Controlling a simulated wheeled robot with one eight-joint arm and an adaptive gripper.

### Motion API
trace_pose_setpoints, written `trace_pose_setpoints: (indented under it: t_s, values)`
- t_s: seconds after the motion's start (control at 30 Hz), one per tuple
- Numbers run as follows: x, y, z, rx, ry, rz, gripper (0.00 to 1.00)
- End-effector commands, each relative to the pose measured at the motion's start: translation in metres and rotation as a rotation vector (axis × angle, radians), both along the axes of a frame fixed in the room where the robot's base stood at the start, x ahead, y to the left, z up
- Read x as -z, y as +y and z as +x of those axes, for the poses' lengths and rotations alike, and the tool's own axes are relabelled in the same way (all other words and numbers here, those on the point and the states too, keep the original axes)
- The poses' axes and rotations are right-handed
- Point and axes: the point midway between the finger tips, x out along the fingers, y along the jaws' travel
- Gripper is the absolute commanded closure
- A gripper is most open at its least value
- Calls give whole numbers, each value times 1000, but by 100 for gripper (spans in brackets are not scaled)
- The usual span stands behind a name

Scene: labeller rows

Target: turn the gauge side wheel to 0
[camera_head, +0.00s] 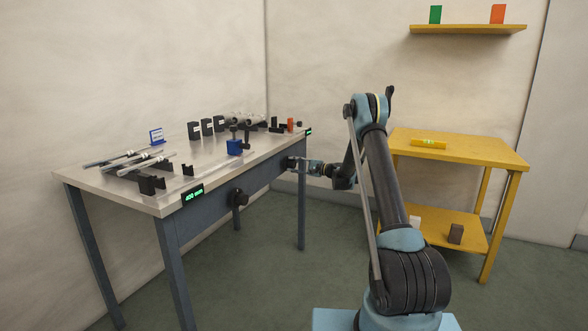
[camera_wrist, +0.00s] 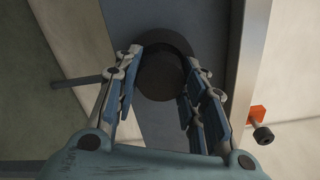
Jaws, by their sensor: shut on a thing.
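A dark round wheel (camera_wrist: 165,72) sits on the table's blue-grey side rail. In the wrist view my gripper (camera_wrist: 161,62) has one finger on each side of this wheel and is shut on it. In the head view my gripper (camera_head: 302,165) reaches the rail near the table's far right end, and the wheel there is mostly hidden. A second dark wheel (camera_head: 239,198) is on the same rail, nearer the front. A green-lit display (camera_head: 193,195) at the near corner seems to read 450 mm. Another display (camera_head: 308,132) at the far corner is too small to read.
An orange part (camera_wrist: 257,113) sticks out beside the rail. A yellow table (camera_head: 465,148) stands at the right. The floor in front of the rail is clear.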

Motion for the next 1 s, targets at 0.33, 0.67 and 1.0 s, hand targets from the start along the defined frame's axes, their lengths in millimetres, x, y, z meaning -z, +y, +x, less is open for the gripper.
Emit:
trace_pose_setpoints:
  t_s: [0.33,0.67,1.0]
  values:
    - [1,-2,0,2,-113,-44,86]
    - [1,-2,0,1,-129,-51,86]
    - [1,-2,0,0,-129,-50,41]
